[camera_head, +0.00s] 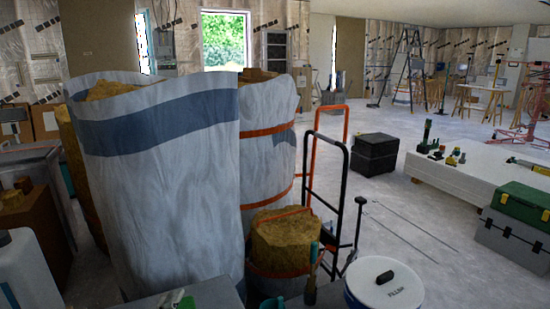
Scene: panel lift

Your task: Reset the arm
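Neither of my arms nor grippers can be made out in the head view, so their pose and what they hold are hidden. No panel being held shows in this view.
Large wrapped insulation rolls (165,190) block the near left and centre. A hand truck (342,185) stands beside them. A white lidded bucket (385,284) is at the front. A low white platform (470,180) with tools and green-lidded toolboxes (515,222) lie right. Open floor (400,235) lies between.

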